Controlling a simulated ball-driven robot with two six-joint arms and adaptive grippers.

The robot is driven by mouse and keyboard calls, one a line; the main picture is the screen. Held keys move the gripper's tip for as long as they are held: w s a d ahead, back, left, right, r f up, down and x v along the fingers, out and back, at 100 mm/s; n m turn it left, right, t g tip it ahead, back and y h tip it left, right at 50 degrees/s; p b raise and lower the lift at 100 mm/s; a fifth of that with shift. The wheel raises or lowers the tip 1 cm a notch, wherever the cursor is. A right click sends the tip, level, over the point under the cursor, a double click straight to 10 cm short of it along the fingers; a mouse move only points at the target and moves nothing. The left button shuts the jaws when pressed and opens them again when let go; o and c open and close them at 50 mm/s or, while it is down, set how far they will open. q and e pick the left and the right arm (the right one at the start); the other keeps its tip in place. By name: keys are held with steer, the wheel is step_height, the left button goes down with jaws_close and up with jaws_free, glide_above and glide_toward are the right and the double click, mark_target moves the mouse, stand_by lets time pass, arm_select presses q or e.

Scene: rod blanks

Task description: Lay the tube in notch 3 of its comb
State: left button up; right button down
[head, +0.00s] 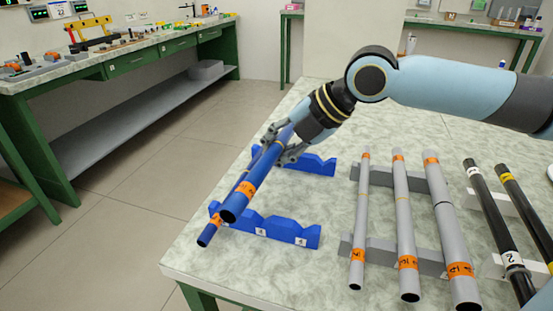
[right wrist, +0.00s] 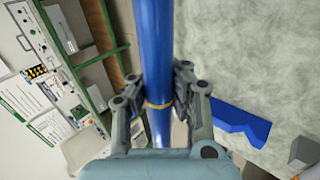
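My right gripper (head: 284,143) is shut on a thick blue tube (head: 258,176) with an orange label near its front end. In the right wrist view the tube (right wrist: 155,40) runs between the two fingers (right wrist: 158,92), close to a yellow band. The blue comb has a front rail (head: 272,228) and a back rail (head: 318,164), with white number tags on the front rail. The held tube appears above the comb's left part. A thinner blue tube (head: 208,232) lies at the comb's left end, partly hidden by the held tube. My left gripper is not in view.
Right of the blue comb, several grey tubes (head: 402,220) lie on grey rails (head: 382,250). Further right, black tubes (head: 490,215) lie on white supports. The table's left edge is close to the blue comb. The right part of the blue comb is empty.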

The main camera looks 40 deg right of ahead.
steer(key=shift+d+f+n, duration=0.3)
steer(key=shift+d, duration=0.15)
steer(key=shift+r, duration=0.1)
steer(key=shift+b, duration=0.3)
step_height(320, 180, down, 6)
steer(key=b, duration=0.5)
steer(key=shift+f+b, duration=0.6)
steer(key=c, duration=1.3)
jaws_free()
